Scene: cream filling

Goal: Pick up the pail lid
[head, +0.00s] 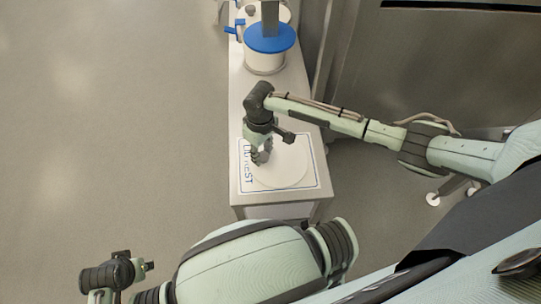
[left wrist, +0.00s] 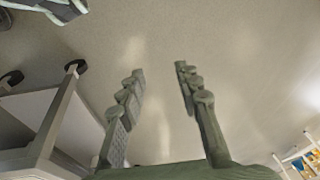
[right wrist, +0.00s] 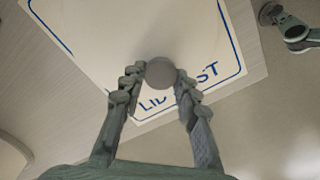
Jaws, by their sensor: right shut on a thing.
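The pail lid (head: 285,172) is a pale round disc over the white LID REST mat (head: 314,182) at the near end of the bench. I cannot tell whether it touches the mat. My right gripper (head: 262,157) is at the lid's left part in the head view. In the right wrist view its fingers are shut on the lid's grey round knob (right wrist: 161,73). My left gripper (left wrist: 160,72) is open and empty, away from the bench; its dark wrist shows at lower left in the head view. A white pail (head: 266,62) with a blue top stands farther along the bench.
The narrow bench (head: 238,110) has bare surface between mat and pail. Another white vessel (head: 279,12) with blue parts is at its far end, beneath a grey column (head: 270,18). Open floor (head: 110,130) lies left; a grey metal panel stands right.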

